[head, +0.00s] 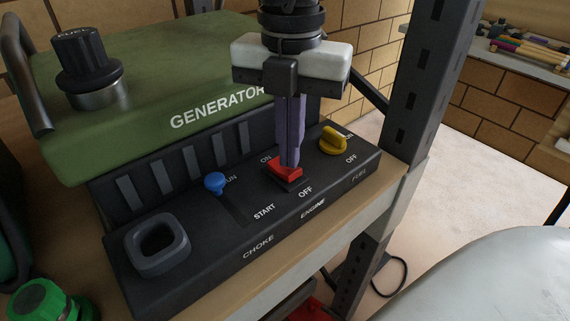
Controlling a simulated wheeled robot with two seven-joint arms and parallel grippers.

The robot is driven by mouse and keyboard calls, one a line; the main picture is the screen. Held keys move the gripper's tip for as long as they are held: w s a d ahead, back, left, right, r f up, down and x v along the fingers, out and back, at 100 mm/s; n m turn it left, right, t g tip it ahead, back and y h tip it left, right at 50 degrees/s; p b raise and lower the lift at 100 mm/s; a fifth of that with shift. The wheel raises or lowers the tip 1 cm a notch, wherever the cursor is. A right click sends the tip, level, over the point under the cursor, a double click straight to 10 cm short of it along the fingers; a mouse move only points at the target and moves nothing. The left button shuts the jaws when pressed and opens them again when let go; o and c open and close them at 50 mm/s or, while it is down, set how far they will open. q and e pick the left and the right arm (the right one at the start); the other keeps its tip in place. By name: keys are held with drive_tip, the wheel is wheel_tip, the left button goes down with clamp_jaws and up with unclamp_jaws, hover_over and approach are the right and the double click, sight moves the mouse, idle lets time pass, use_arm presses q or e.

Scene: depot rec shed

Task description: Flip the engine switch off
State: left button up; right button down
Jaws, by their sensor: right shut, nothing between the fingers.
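The green generator (150,80) stands on a wooden shelf with a black control panel at its front. The red engine switch (287,173) is in the middle of the panel, between an ON label behind it and an OFF label in front of it. My right gripper (290,162) points down with its purple fingers closed and empty. Its fingertips are right at the red switch and seem to touch it. The fingertips hide part of the switch, so I cannot clearly tell which way it is tilted. My left gripper is not in view.
On the panel, a blue choke knob (215,183) is left of the switch and a yellow fuel knob (334,141) is right of it. A square black pull handle (158,245) is at the panel's left. A dark metal post (430,80) rises close on the right.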

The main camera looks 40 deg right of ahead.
drive_tip(key=shift+f+b, duration=0.5)
wheel_tip(320, 180, up, 7)
drive_tip(key=p, duration=0.4)
idle(0.6)
idle(0.5)
